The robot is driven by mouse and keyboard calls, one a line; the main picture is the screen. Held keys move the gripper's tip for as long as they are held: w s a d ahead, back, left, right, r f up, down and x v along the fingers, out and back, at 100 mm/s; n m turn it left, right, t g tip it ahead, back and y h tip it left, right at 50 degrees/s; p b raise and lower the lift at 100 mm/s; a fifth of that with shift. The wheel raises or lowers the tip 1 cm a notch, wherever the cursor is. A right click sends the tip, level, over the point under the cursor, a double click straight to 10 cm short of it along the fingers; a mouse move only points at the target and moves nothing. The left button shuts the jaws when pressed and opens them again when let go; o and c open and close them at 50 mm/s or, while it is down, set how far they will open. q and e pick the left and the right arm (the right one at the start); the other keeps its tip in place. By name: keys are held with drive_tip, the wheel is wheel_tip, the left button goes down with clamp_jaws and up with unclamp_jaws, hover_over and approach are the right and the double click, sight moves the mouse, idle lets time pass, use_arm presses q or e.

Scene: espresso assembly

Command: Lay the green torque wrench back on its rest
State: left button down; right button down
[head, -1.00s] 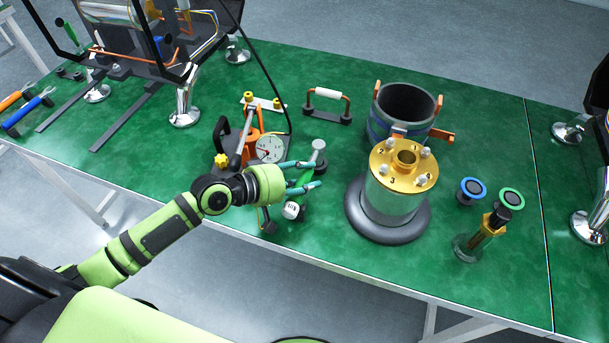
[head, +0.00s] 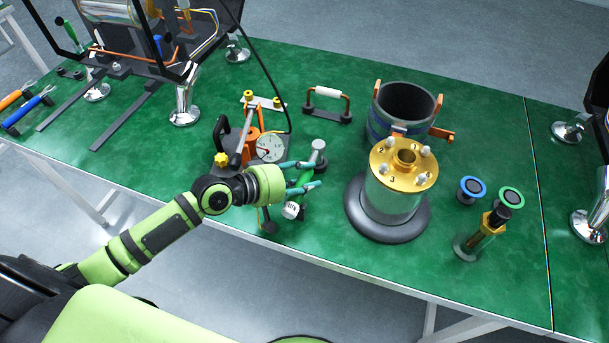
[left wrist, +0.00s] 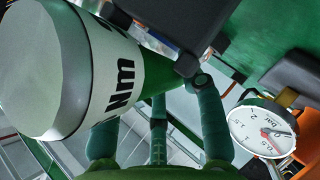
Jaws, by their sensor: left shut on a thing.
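The green torque wrench (head: 303,190) is in my left gripper (head: 306,176), over the front of the green table. Its grey head (head: 318,145) points away from me and its white-banded end (head: 291,210) toward the table's front edge. In the left wrist view, the wrench's white band with "Nm" (left wrist: 118,72) and its pale end cap (left wrist: 35,65) are close to the camera. The left gripper is shut on the wrench. Dark supports (head: 321,166) show beside the wrench; whether it touches them I cannot tell. My right gripper is out of view.
The pressure gauge (head: 269,149) with its orange stand is close left of the wrench. A white-handled holder (head: 328,104) stands behind. The gold-topped cylinder (head: 394,195) on a dark round base is to the right. Some bare table lies between wrench and cylinder.

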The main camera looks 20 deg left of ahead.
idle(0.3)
use_arm(q)
drive_tip(key=shift+f+b, duration=0.3)
drive_tip(key=shift+f, duration=0.05)
drive_tip(key=c, duration=0.7)
unclamp_jaws()
drive_tip(key=shift+f, duration=0.1)
drive_tip(key=shift+s, duration=0.1)
drive_tip(key=shift+v, duration=6)
